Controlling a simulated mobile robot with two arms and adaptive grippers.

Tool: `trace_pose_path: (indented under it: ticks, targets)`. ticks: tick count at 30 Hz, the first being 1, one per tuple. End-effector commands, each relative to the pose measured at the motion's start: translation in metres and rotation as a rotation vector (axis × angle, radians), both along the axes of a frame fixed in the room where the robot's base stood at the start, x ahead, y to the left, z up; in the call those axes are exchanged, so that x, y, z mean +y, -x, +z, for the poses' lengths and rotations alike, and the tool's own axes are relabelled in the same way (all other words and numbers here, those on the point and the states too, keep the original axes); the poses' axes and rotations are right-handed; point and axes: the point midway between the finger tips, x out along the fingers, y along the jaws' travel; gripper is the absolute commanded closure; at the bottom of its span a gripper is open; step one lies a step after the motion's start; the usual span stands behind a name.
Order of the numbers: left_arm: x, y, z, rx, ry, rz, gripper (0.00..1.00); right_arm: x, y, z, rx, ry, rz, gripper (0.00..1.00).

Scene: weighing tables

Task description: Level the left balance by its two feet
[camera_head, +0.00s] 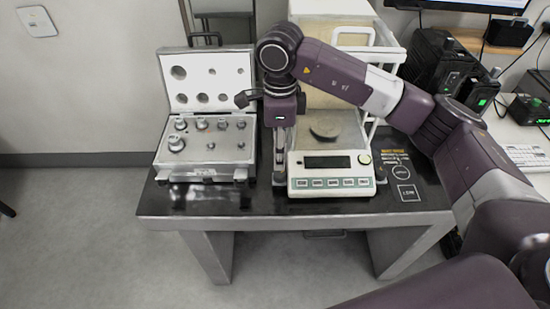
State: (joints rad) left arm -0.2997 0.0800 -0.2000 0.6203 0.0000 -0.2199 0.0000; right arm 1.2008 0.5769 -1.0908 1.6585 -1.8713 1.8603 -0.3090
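The balance (331,184) is a white unit with a dark display, a row of buttons and a round yellowish bubble level at its front right. It stands on the black-topped table. Its front right foot (380,174) shows as a small dark knob beside the case. Its front left foot is largely hidden behind my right gripper (280,172). That gripper points down along the balance's left side, its fingers low near the front left corner. Contact with the foot and the finger opening cannot be made out. My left gripper is not in view.
An open weight case (205,174) with several metal weights stands close left of the gripper. My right arm crosses above the balance. A desk with dark devices and a keyboard (524,157) lies right.

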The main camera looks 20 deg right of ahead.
Motion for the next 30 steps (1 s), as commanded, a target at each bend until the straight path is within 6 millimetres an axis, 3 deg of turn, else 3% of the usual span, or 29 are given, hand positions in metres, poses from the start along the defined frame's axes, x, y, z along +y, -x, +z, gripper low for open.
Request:
trace_pose_path:
  ticks: [12, 24, 30]
  targets:
    - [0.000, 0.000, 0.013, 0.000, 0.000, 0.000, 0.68, 0.001, 0.002, -0.061, 0.004, -0.004, 0.001, 0.59]
    - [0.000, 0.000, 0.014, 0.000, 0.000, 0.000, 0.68, 0.002, 0.001, -0.072, 0.001, -0.006, 0.002, 0.59]
    - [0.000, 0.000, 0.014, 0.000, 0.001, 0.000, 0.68, 0.002, 0.001, -0.071, 0.001, -0.007, 0.002, 0.81]
